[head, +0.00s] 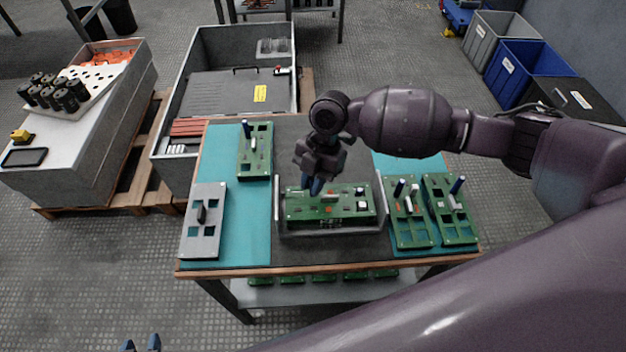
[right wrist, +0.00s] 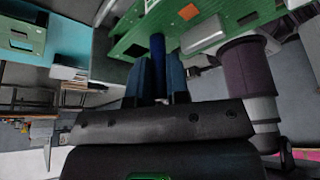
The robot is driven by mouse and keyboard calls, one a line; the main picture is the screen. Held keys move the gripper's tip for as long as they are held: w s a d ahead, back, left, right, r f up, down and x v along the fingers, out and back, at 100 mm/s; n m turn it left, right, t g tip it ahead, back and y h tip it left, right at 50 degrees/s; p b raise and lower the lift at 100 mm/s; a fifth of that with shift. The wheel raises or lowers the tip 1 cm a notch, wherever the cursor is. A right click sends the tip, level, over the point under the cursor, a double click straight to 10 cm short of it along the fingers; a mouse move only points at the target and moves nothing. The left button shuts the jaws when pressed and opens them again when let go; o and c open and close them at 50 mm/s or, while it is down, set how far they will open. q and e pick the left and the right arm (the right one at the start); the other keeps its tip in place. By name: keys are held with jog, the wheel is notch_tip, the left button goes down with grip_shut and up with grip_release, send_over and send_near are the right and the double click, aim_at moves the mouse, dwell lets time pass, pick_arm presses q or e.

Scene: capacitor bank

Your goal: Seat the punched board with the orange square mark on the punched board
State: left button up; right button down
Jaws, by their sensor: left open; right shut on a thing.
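The green punched board with the orange square mark (head: 345,206) is over the grey tray at the table's middle. Its orange mark (right wrist: 189,11) shows in the right wrist view. My right gripper (head: 312,186) is shut on the board's dark blue post (right wrist: 158,52), near the board's left end. More green (head: 328,223) shows just below its front edge, inside the tray; the punched board under it is mostly hidden. I cannot tell whether the two touch. My left gripper (head: 140,344) is open and empty at the bottom edge, away from the table.
On the teal mats lie a green board (head: 262,160) at back left, a grey board (head: 208,243) with a black handle at front left, and two green boards (head: 411,232) (head: 458,230) at right, close to the tray (head: 345,237). The dark strip before the tray is clear.

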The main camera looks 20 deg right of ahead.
jog(key=c, duration=1)
grip_release()
